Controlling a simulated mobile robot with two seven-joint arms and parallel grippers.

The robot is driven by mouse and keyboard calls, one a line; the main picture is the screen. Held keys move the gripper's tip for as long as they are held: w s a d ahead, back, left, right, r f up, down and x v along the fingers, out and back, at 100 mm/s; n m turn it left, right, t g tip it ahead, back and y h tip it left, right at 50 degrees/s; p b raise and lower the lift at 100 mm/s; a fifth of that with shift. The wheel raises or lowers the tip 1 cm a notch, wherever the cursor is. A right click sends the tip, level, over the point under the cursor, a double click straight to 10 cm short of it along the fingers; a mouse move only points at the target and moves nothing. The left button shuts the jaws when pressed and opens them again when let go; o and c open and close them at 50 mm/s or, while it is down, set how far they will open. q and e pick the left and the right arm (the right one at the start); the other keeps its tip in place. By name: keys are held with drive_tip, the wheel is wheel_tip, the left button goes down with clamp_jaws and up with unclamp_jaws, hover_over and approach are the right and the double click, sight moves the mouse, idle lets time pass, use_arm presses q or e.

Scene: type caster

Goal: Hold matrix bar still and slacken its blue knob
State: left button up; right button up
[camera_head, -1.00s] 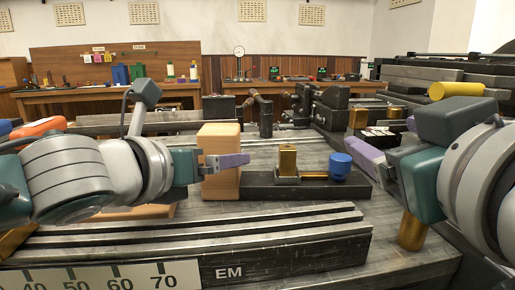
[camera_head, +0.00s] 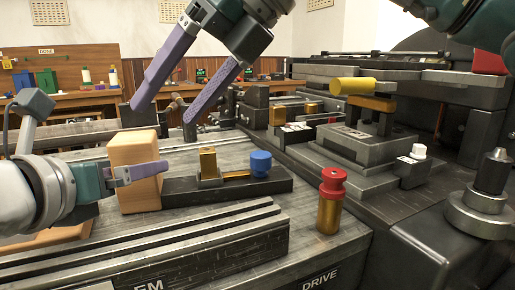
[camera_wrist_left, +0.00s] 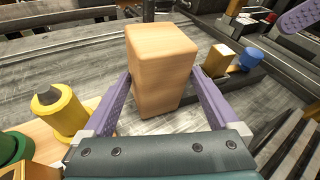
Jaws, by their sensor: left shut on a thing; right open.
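The matrix bar (camera_head: 225,193) is a dark bar lying on the grey bench, with a brass block (camera_head: 208,163) and a blue knob (camera_head: 260,162) on top. The knob also shows in the wrist view (camera_wrist_left: 250,58). A pale wooden block (camera_head: 134,150) stands upright at the bar's left end; I cannot tell whether they are joined. My left gripper (camera_wrist_left: 158,77) is shut on the wooden block, one purple finger on each side. My right gripper (camera_head: 165,112) is open and empty, its two purple fingers pointing down, in the air up and left of the knob.
A red-topped brass cylinder (camera_head: 330,205) stands right of the bar. A stepped machine with a yellow roller (camera_head: 354,86) fills the right side. Grooved rails (camera_head: 190,240) run along the front.

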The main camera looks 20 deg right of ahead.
sight(261, 154)
drive_tip(key=w+d+m+h, duration=0.25)
drive_tip(key=d+h, duration=0.35)
drive_tip(key=d, duration=0.8)
drive_tip(key=shift+m+h, duration=0.25)
drive_tip(key=shift+h, duration=0.05)
drive_tip(key=x, duration=1.1)
drive_tip(key=shift+s+d+f, duration=0.15)
clamp_jaws()
